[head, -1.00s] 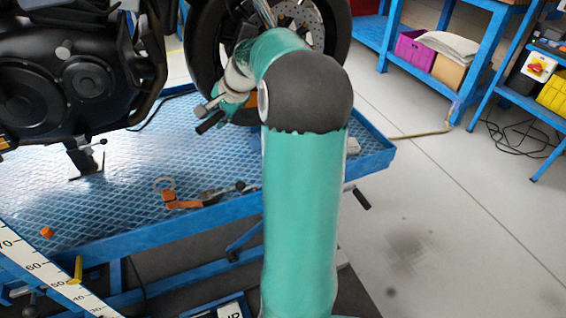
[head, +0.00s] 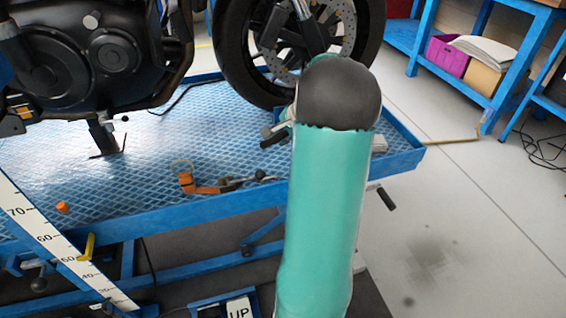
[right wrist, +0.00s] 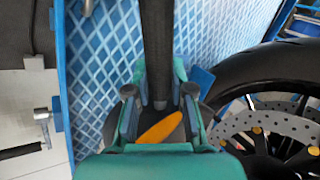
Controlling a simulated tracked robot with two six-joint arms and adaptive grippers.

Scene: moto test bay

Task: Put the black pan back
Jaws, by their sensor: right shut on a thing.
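My right gripper (right wrist: 158,105) is shut in the right wrist view, with a dark bar-like thing (right wrist: 157,45) running from the top edge down between its fingers. Part of a dark rounded surface (right wrist: 205,114) shows behind the fingers. I cannot tell for certain whether these belong to the black pan, as the fingers hide much of them. An orange patch (right wrist: 160,128) shows just below the fingertips. In the head view my right arm hides most of its gripper, by the motorcycle wheel. No whole pan can be made out. My left gripper is not in view.
A blue lift platform (head: 200,150) carries a motorcycle, its engine (head: 110,50) at left and wheel (head: 245,50) behind my arm. An orange-ended tool (head: 203,188) and an orange cap (head: 63,207) lie on it. Blue shelves (head: 500,95) stand at right. The grey floor between is clear.

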